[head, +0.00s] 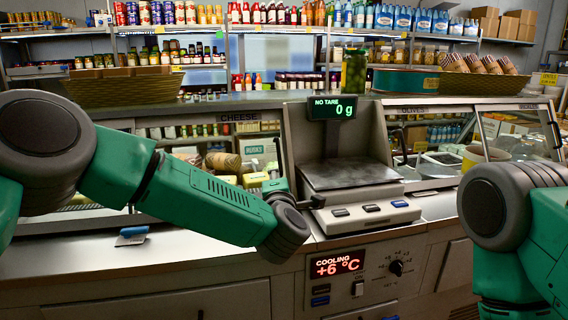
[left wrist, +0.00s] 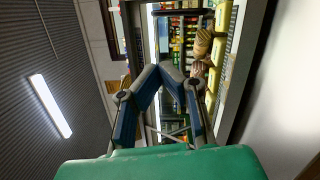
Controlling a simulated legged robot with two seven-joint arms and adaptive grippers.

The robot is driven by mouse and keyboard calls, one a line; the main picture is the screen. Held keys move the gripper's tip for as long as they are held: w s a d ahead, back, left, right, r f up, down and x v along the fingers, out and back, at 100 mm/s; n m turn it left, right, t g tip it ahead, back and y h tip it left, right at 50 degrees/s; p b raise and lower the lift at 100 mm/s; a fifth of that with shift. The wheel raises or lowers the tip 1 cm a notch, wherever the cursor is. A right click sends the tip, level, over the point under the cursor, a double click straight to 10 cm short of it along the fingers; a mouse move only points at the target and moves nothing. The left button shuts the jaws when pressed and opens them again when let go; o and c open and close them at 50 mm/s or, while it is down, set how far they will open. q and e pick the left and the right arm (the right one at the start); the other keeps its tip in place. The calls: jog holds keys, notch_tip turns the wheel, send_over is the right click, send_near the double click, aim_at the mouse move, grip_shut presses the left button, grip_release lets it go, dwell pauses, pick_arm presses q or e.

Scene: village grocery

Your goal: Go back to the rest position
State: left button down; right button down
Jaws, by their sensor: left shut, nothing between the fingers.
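My left arm reaches in from the left in the head view, over the counter. Its gripper (head: 308,202) is mostly hidden behind the wrist, with a dark tip beside the scale's front left corner; I cannot tell whether they touch. In the left wrist view the left gripper (left wrist: 160,72) has its blue-grey fingers together at the tips, with nothing between them. My right arm shows at the right edge of the head view, bent, and its gripper is out of the picture.
A scale (head: 352,175) reading 0 g stands on the counter. A blue-handled scraper (head: 132,234) lies at left. Glass display cases flank the scale. A pickle jar (head: 354,72) and wicker baskets (head: 122,88) stand on the upper ledge.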

pick_arm(q)
jog(key=s+a+f+m+g+h, duration=0.2)
jog(key=s+f+m, duration=0.25)
jog(key=f, duration=0.45)
jog(key=s+a+f+m+g+h, duration=0.1)
jog(key=s+a+f+m+g, duration=0.2)
jog(key=s+f, duration=0.5)
jog(key=s+a+f+m+g+h, duration=0.15)
jog(key=s+f+m, duration=0.35)
jog(key=f, duration=0.6)
jog(key=s+a+f+m+g, duration=0.3)
jog(key=s+a+f, duration=0.15)
jog(key=s, duration=0.25)
jog(key=s+a+f+m+g, duration=0.2)
jog(key=s+a+f+g, duration=0.15)
jog(key=s+f, duration=0.2)
jog(key=s+a+m+g+y, duration=0.1)
jog(key=s+a+m+g, duration=0.1)
jog(key=s+a, duration=0.4)
jog(key=s+a+m+g+y, duration=0.2)
jog(key=s+a, duration=0.4)
jog(key=s, duration=0.7)
jog(key=shift+s+f+g, duration=0.15)
jog(key=shift+g, duration=0.25)
